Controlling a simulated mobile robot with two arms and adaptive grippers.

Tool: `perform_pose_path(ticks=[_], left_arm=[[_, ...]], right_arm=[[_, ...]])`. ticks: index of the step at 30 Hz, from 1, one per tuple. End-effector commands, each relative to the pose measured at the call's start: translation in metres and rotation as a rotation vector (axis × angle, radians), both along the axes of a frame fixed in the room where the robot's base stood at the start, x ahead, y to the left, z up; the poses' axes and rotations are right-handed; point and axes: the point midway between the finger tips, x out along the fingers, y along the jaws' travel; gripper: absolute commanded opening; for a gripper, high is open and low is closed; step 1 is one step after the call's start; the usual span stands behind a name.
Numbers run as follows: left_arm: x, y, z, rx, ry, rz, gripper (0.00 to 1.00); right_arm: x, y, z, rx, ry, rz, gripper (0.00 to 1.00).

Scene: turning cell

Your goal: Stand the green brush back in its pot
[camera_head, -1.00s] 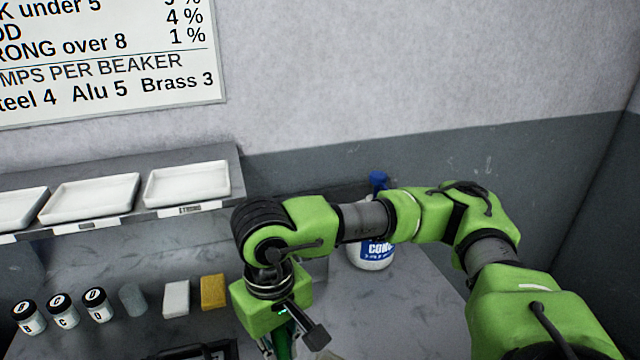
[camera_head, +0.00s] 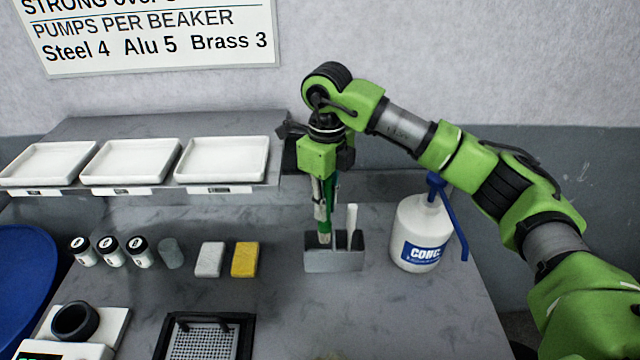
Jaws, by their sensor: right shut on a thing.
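My right gripper (camera_head: 321,212) points straight down and is shut on the green brush (camera_head: 329,192). The brush hangs roughly upright, its handle partly hidden by the fingers, its tan lower end just at the top of a grey pot (camera_head: 335,262). The pot is a low box on the bench with slots on top, and a white stick (camera_head: 351,222) stands in its right part. The brush's lower end overlaps the left part of the pot; I cannot tell whether it is inside or just above it. My left gripper is not in view.
A white CONC. bottle (camera_head: 408,222) with a blue pump stands right of the pot. A yellow block (camera_head: 245,260) and a pale block (camera_head: 209,260) lie left. White trays (camera_head: 222,160) sit on the shelf behind. A mesh basket (camera_head: 203,343) is in front; bench right of it is bare.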

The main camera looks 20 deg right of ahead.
Motion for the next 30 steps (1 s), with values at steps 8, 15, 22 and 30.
perform_pose_path(ticks=[8, 15, 22, 30], left_arm=[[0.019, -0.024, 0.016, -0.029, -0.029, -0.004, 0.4], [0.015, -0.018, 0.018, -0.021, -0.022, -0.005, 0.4], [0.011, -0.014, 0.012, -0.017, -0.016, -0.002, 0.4], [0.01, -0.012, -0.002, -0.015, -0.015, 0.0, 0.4]], right_arm=[[0.025, 0.003, 0.009, -0.002, 0.002, -0.575, 0.0], [0.031, 0.002, 0.009, -0.002, 0.001, -0.763, 0.0], [0.031, 0.002, 0.0, -0.003, 0.001, -0.771, 0.0], [0.031, 0.002, -0.025, -0.003, 0.002, -0.768, 0.0]])
